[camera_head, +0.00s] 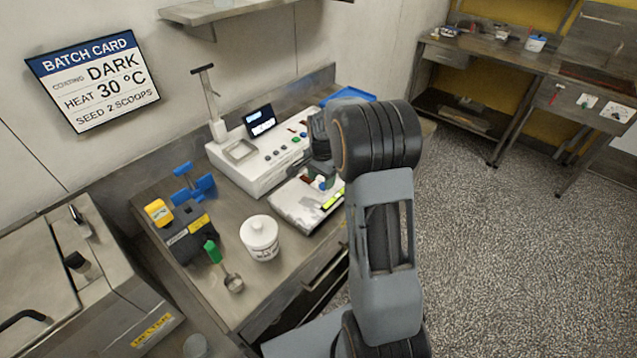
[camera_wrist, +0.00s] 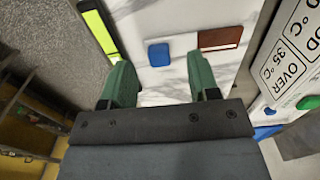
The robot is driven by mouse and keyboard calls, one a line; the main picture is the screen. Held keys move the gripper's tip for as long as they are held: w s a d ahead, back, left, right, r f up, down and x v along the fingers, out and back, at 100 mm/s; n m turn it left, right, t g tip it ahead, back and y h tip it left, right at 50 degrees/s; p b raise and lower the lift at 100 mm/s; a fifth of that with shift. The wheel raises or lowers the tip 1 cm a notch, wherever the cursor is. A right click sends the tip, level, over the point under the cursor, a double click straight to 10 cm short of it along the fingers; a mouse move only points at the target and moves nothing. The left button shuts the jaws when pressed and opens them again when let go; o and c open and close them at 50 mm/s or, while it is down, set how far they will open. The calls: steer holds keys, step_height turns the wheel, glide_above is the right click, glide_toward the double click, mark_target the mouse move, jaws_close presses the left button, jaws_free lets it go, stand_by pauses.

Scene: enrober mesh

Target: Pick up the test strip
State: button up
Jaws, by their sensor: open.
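The test strip (camera_wrist: 188,46) appears to be the light piece on the marble slab (camera_wrist: 150,18), with a blue square at one end and a dark brown patch at the other. My gripper (camera_wrist: 160,68) is open, with its two green fingers apart. In the wrist view the blue end shows just beyond the gap between the fingertips, and the brown end lies to the right. I cannot tell the height of the fingers above the slab. In the head view the slab (camera_head: 290,208) is partly hidden by my arm.
A yellow-green marked bar (camera_wrist: 100,30) lies along the slab's edge. Behind the slab stands a white machine (camera_head: 252,172) with a screen.

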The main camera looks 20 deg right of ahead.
mark_target(322, 185)
steer(key=shift+f, duration=1.55)
steer(key=shift+c, duration=0.4)
jaws_close()
steer(key=shift+r, duration=0.2)
